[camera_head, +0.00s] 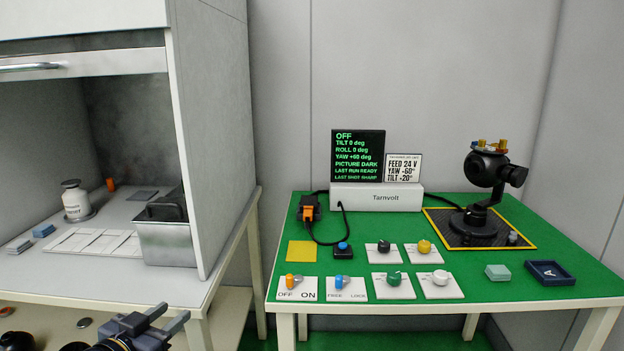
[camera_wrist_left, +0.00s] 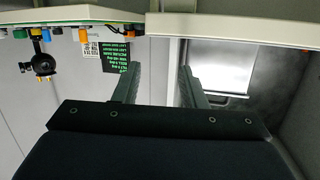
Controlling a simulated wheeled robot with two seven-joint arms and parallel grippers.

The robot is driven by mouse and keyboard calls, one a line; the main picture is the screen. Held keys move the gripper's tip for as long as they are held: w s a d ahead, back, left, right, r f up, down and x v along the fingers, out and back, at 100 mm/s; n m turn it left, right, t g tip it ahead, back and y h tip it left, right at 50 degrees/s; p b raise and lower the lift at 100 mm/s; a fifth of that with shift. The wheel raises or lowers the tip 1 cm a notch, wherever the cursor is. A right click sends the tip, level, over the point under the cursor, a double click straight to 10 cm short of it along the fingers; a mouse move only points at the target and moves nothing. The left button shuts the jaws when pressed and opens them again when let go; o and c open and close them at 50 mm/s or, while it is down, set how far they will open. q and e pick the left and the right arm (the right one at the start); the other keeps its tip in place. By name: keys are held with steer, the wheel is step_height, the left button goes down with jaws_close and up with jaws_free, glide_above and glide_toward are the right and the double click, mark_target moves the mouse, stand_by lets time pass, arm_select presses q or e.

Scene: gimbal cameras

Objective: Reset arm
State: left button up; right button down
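My left gripper (camera_head: 166,318) is at the bottom left in the head view, in front of the lower edge of the left bench. Its two fingers are spread apart with nothing between them. The left wrist view also shows the open fingers (camera_wrist_left: 160,88), with a gap between them and the scene turned over. My right gripper is in neither view. The gimbal camera (camera_head: 487,170) stands on a black mat (camera_head: 440,222) at the back right of the green table (camera_head: 455,316), well away from my left gripper.
The green table carries the Tarnvolt box (camera_head: 376,198), a screen (camera_head: 358,157) reading OFF, an orange connector (camera_head: 309,208), several switch and knob plates, and a blue tray (camera_head: 550,273). The left bench under a hood (camera_head: 215,120) holds a metal bin (camera_head: 165,243) and a white jar (camera_head: 76,202). A gap separates bench and table.

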arm_select(q)
steer(key=s+a+f+n+g+y, duration=0.3)
steer(key=s+n+g+y, duration=0.15)
steer(key=s, duration=0.65)
steer(key=s+d+f+g+h, duration=0.2)
steer(key=s+d, duration=0.2)
steer(key=s, duration=0.2)
steer(key=s+d+f+g+h, duration=0.2)
steer(key=s+d+g, duration=0.1)
steer(key=s+d, duration=0.3)
step_height(320, 180, up, 22)
steer(key=s+a+p, duration=0.1)
steer(key=p, duration=2.1)
steer(key=shift+r+n, duration=0.25)
steer(key=shift+n, duration=0.2)
steer(key=shift+a, duration=0.1)
